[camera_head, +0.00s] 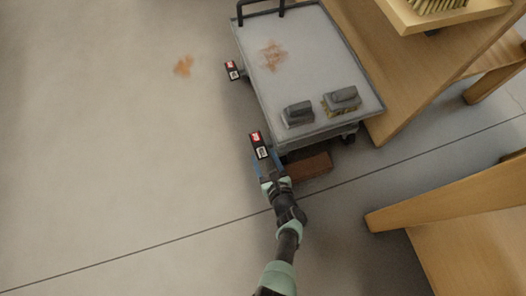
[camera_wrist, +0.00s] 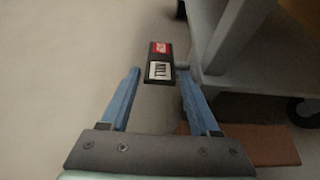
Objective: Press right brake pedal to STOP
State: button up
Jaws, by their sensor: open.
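A grey flatbed trolley (camera_head: 300,65) stands on the floor with two small black brake pedals along its left side, each bearing a red label and a white label. The far pedal (camera_head: 232,70) is well away from my gripper. The near pedal (camera_head: 259,145) is by the trolley's near left corner. My gripper (camera_head: 267,161) is open, with its blue fingers at this near pedal. In the wrist view the pedal (camera_wrist: 159,62) shows ahead, between the lines of the two fingertips (camera_wrist: 159,75). I cannot tell whether they touch it.
A reddish-brown block (camera_head: 310,168) lies on the floor beside my gripper, under the trolley's near edge. Two grey blocks (camera_head: 298,114) (camera_head: 341,99) sit on the trolley. Wooden furniture (camera_head: 400,75) stands at the right.

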jog(key=p+v, duration=0.5)
jog(key=v, duration=0.5)
jog(key=shift+s, duration=0.35)
jog(key=shift+d+r, duration=0.1)
jog(key=shift+r, duration=0.05)
